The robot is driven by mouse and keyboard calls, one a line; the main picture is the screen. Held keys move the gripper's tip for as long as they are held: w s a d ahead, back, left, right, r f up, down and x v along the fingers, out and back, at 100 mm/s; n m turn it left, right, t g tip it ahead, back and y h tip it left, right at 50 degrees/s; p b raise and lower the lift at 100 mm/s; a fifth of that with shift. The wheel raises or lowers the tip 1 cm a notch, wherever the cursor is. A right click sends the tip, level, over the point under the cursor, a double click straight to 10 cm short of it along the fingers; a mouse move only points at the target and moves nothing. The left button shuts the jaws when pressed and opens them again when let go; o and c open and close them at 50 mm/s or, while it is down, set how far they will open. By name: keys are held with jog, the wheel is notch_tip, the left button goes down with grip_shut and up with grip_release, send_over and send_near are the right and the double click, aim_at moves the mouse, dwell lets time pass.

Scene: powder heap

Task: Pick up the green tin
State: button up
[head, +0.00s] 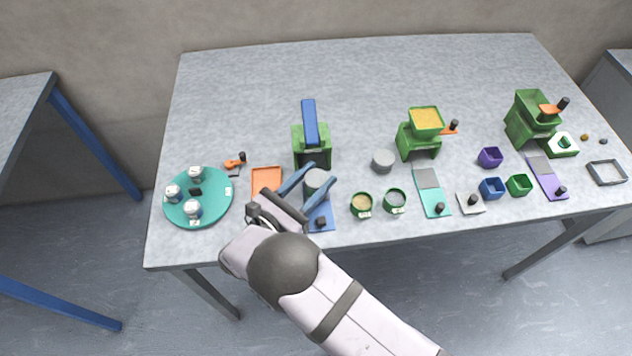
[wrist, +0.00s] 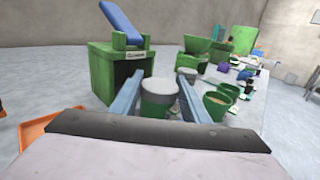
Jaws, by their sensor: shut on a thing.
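A green tin with a grey top (wrist: 160,98) stands between the two blue fingers of my gripper (wrist: 161,80) in the wrist view. In the head view the tin (head: 316,179) shows mostly as a grey disc, and my gripper (head: 324,174) has one finger on each side of it. My gripper is shut on this tin. The tin's underside is hidden, and I cannot tell whether it touches the table. Two more round green tins stand to the right, one with tan contents (head: 362,205) and one with grey contents (head: 394,201).
A green stand with a blue chute (head: 310,125) is just behind the tin. An orange tray (head: 266,180) and a teal round plate with white jars (head: 215,184) lie left. A blue slide (head: 320,216) lies under my gripper. The back of the table (head: 370,75) is clear.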

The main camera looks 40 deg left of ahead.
jog(key=shift+r, duration=0.15)
jog(key=shift+r+b, duration=1.1)
jog(key=shift+r, duration=3.75)
jog(key=shift+s+a+f+b, duration=0.15)
jog(key=shift+s+f+b, duration=0.05)
jog(key=shift+f+b, duration=0.2)
jog(key=shift+s+a+b, duration=0.4)
jog(key=shift+s+b, duration=0.05)
jog(key=shift+b, duration=0.75)
jog(key=s+a+n+g+y+b, duration=0.3)
jog(key=s+a+n+y+b, duration=0.25)
jog(key=a+n+y, duration=0.35)
jog(key=shift+s+d+f+m+y+p, duration=0.15)
jog(key=shift+f+m+y+p, duration=0.15)
jog(key=shift+f, duration=1.25)
jog(key=shift+s+d+f+m+y+p, duration=0.2)
jog(key=shift+f+m+p, duration=0.15)
jog(key=shift+f, duration=1.25)
jog(key=shift+s+d+f+m+y+p, duration=0.1)
jog(key=shift+d+f+m+y+p, duration=0.2)
jog(key=shift+f, duration=1.25)
jog(key=shift+a+f, duration=0.1)
jog(key=shift+a, duration=0.05)
